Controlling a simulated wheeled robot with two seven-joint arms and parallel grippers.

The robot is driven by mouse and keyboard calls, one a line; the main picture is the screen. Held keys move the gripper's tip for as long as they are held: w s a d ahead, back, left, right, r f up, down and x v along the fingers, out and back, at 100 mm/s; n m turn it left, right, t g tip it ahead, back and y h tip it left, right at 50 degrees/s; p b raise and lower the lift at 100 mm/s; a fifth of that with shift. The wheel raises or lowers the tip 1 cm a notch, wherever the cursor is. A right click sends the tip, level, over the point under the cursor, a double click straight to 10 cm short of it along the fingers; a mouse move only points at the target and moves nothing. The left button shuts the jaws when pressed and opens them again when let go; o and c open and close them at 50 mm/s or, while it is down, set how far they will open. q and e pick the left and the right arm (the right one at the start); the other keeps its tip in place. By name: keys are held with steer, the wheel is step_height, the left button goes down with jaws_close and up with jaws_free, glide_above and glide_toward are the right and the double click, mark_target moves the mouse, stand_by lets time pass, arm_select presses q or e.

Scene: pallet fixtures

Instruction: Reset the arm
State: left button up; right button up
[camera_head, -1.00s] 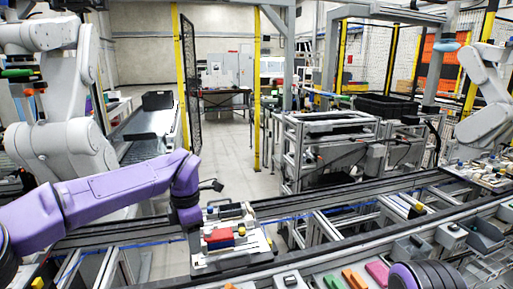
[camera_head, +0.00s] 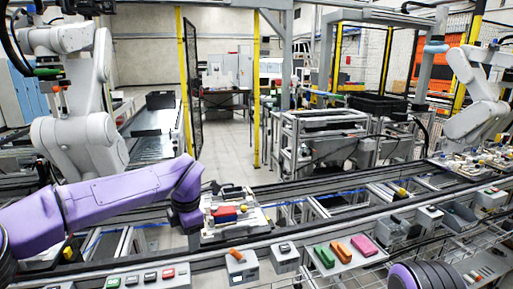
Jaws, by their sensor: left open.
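My left arm (camera_head: 110,205) is purple and reaches in from the left. Its dark left gripper (camera_head: 190,217) points down at the left edge of a pallet fixture (camera_head: 237,228). The gripper is open; its fingertips are small and dark, and I see nothing held in it. The fixture carries a red block (camera_head: 224,211), a blue block and small parts. Of my right arm, only a purple and dark rounded link (camera_head: 425,275) shows at the bottom right. My right gripper is out of view.
A conveyor line crosses the front. Near it are a green block (camera_head: 323,257), an orange block (camera_head: 341,252) and a pink block (camera_head: 364,246), plus small grey boxes. White robot arms stand left (camera_head: 80,130) and right (camera_head: 478,95). A metal frame cart (camera_head: 325,140) stands behind.

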arm_select(q)
steer(key=s+a+f+m+t+y+b, duration=0.25)
steer(key=s+f+m, duration=0.25)
steer(key=f, duration=1)
steer(key=s+a+f+m+t+y+b, duration=0.1)
steer(key=s+f+m+t, duration=0.35)
steer(key=f, duration=0.95)
steer(key=s+a+f+m+g+b, duration=0.1)
steer(key=s+a+f+m, duration=0.2)
steer(key=s, duration=0.6)
steer(key=s+a+f+m+g+h+b, duration=0.1)
steer(key=s+a+f+m+g+b, duration=0.1)
steer(key=s+f, duration=0.4)
steer(key=s+a+f+m+g+b, duration=0.1)
steer(key=s+a+f+m, duration=0.3)
steer(key=s, duration=0.9)
steer(key=shift+s+f+g, duration=0.4)
steer(key=shift+f+g, duration=0.2)
steer(key=shift+f, duration=0.15)
arm_select(e)
step_height(320, 180, down, 8)
steer(key=shift+w, duration=0.2)
arm_select(q)
steer(key=shift+c, duration=0.3)
